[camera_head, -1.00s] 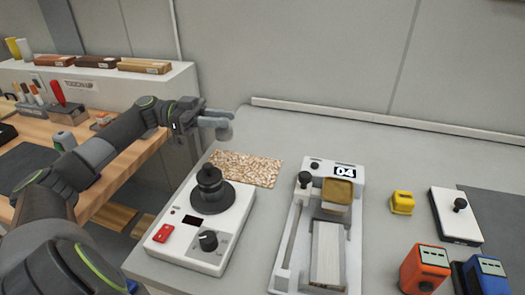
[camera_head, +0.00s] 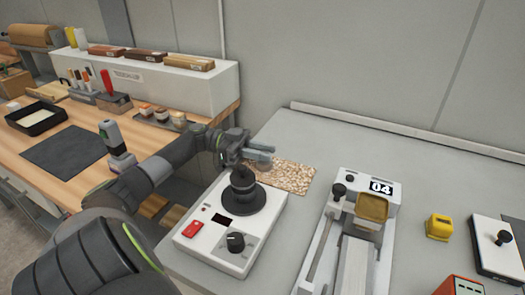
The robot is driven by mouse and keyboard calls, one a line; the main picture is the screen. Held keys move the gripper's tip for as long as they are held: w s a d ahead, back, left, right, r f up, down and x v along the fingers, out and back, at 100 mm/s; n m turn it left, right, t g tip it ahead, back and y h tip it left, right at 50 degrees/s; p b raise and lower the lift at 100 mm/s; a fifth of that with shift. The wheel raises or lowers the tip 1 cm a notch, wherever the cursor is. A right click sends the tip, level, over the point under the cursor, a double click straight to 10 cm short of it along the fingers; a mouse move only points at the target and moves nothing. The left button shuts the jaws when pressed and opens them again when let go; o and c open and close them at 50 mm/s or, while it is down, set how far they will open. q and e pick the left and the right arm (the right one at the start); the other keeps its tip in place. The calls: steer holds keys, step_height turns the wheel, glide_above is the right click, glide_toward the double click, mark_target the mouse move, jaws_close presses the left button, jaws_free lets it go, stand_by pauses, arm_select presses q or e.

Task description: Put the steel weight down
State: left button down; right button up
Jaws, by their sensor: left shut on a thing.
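My left gripper (camera_head: 262,151) is shut on the steel weight (camera_head: 259,164), a small grey piece mostly hidden by the fingers. The gripper holds it by the left end of the speckled brown mat (camera_head: 290,178), behind the white device. The exact gap between weight and mat cannot be told. My right gripper is out of view.
A white device (camera_head: 190,252) with a dark stepped piece (camera_head: 243,195) on top stands just in front of the gripper. A coater marked 04 (camera_head: 380,187) and a yellow block (camera_head: 438,227) are to the right. The grey bench behind the mat is clear.

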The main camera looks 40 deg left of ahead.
arm_select(q)
steer(key=c, duration=1.5)
jaws_free()
steer(key=shift+c, duration=0.2)
steer(key=o, duration=0.4)
steer(key=shift+c, duration=0.2)
steer(key=b+v, duration=0.2)
steer(key=v, duration=0.4)
steer(key=shift+s+a, duration=0.1)
steer(key=shift+a, duration=0.2)
steer(key=shift+s+a, duration=0.2)
steer(key=shift+a, duration=0.15)
